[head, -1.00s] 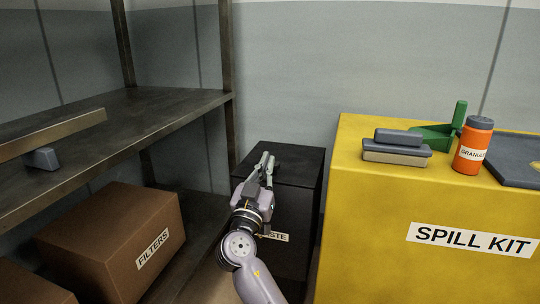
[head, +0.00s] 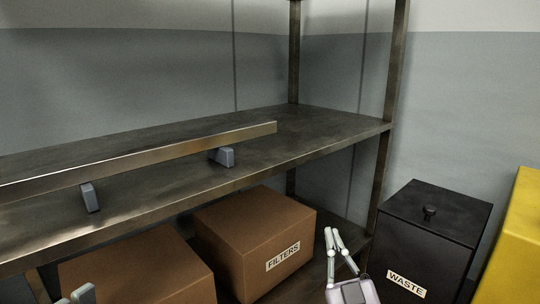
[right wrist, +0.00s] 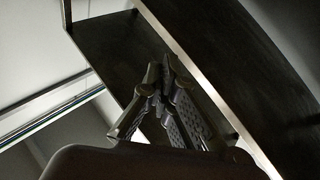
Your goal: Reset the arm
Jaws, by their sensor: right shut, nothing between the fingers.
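My right gripper (head: 331,232) is at the bottom of the head view, shut and empty. It is in front of the gap between the filters box and the black waste bin, apart from both as far as I can tell. In the right wrist view its dark fingers (right wrist: 160,75) are together, with nothing between them, below a dark shelf surface. Only the tips of my left gripper (head: 76,295) show at the bottom left edge; the rest is cut off.
A metal shelf (head: 330,128) carries a long metal bar (head: 150,160) with grey blocks (head: 222,157). Below are brown boxes, one labelled FILTERS (head: 250,235). The black WASTE bin (head: 420,245) stands right, lid closed, beside a yellow cabinet (head: 518,240).

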